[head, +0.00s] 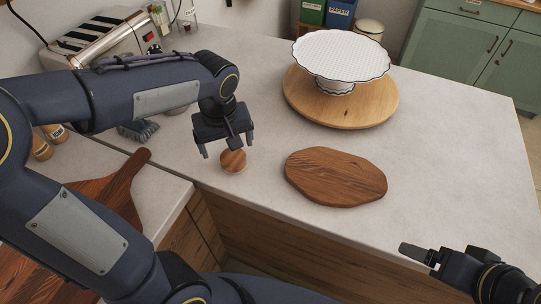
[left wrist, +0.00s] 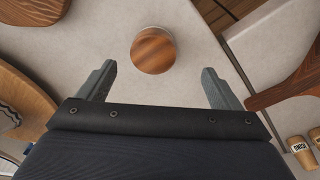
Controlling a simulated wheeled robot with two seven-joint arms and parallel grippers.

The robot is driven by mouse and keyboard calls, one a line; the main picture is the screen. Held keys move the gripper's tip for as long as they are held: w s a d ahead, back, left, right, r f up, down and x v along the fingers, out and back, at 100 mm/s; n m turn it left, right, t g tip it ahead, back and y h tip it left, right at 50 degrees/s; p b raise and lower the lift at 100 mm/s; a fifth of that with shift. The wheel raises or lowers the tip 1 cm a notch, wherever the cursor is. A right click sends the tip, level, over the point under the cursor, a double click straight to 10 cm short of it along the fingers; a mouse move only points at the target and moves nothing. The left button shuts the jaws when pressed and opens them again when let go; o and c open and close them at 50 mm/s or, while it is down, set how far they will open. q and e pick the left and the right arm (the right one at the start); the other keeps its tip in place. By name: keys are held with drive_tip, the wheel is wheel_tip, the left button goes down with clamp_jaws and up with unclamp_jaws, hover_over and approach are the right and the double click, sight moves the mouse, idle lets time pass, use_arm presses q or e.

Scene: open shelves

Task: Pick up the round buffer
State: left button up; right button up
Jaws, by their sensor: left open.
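The round buffer (head: 233,161) is a small disc with a brown wood-grain top, lying on the pale countertop near its front edge. In the left wrist view the buffer (left wrist: 153,50) lies ahead of the space between my fingers, apart from both. My left gripper (head: 224,150) is open and empty, pointing down just above and behind the buffer; its spread fingers also show in the left wrist view (left wrist: 157,85). My right gripper (head: 420,254) is at the lower right of the head view, away from the buffer; its jaw opening is not clear.
A wooden board (head: 335,177) lies right of the buffer. Behind it, a white cake stand (head: 341,56) stands on a round wooden board (head: 305,97). A toaster (head: 95,42) and a brush (head: 138,131) are at the left. A paddle board (head: 115,190) lies on the left counter.

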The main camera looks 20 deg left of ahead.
sight(233, 156)
use_arm(q)
drive_tip(key=shift+w+d+f, duration=0.25)
drive_tip(key=shift+w+d, duration=0.1)
drive_tip(key=shift+w, duration=0.15)
drive_tip(key=shift+w+f, duration=0.1)
drive_tip(key=shift+f, duration=0.2)
drive_tip(key=f, duration=0.4)
drive_tip(key=w+a+f, duration=0.1)
drive_tip(key=f, duration=0.1)
drive_tip(key=shift+f, duration=0.4)
drive_tip(key=shift+c, duration=0.5)
drive_tip(key=c, duration=1)
drive_tip(key=shift+r, duration=0.2)
